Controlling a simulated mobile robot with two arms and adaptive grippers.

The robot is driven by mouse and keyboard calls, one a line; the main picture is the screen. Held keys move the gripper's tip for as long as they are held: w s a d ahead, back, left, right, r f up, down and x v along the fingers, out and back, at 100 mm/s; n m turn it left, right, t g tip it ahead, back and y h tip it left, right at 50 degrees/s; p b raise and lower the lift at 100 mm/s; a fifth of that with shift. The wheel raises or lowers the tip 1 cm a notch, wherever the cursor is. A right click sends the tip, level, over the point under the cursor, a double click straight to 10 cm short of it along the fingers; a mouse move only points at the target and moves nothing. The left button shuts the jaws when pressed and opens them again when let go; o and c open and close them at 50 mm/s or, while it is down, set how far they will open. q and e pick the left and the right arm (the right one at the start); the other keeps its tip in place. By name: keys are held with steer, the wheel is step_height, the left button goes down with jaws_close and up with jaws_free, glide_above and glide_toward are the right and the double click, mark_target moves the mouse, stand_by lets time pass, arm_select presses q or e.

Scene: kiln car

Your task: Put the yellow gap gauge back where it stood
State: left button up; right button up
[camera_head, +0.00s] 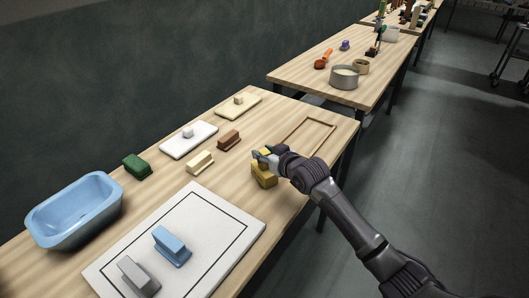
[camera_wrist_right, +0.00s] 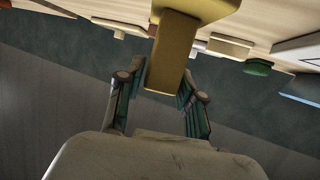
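The yellow gap gauge (camera_head: 264,178) is at the front edge side of the near table, right of the white board. In the head view I cannot tell whether its base touches the table. My right gripper (camera_head: 264,156) is at its upper part. The fingers partly hide the gauge's top in the head view. My left gripper is not in view.
A white board (camera_head: 243,222) with a black outline bears a blue block (camera_head: 172,246) and a grey block (camera_head: 137,277). A blue basin (camera_head: 72,208), green block (camera_head: 137,167), cream block (camera_head: 200,162) and brown block (camera_head: 229,140) stand left. An empty brown rectangular outline (camera_head: 328,139) lies right.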

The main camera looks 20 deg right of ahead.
steer(key=shift+o, duration=1)
steer(key=shift+r, duration=0.2)
steer(key=v, duration=1.2)
